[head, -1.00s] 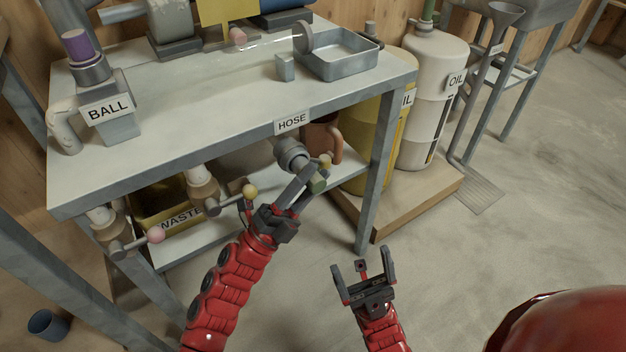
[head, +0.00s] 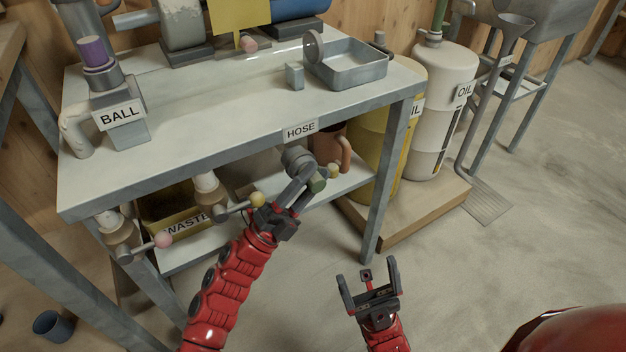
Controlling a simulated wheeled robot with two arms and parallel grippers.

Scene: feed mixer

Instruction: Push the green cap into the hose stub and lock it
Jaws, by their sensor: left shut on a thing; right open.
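The green cap (head: 317,185) is between the fingers of my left gripper (head: 309,186), which is shut on it. The grey hose stub (head: 296,157) sits under the table's front edge, below the HOSE label (head: 300,131). The cap is right at the stub's front end, and the fingers partly hide where they meet. I cannot tell how deep the cap sits or whether it is locked. My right gripper (head: 371,283) is open and empty above the floor, to the right of and below the stub.
A brown jug (head: 328,142) stands on the lower shelf behind the stub. Valve handles with a yellow knob (head: 258,199) and a pink knob (head: 163,240) jut out at the left. A table leg (head: 384,190) stands right of the stub.

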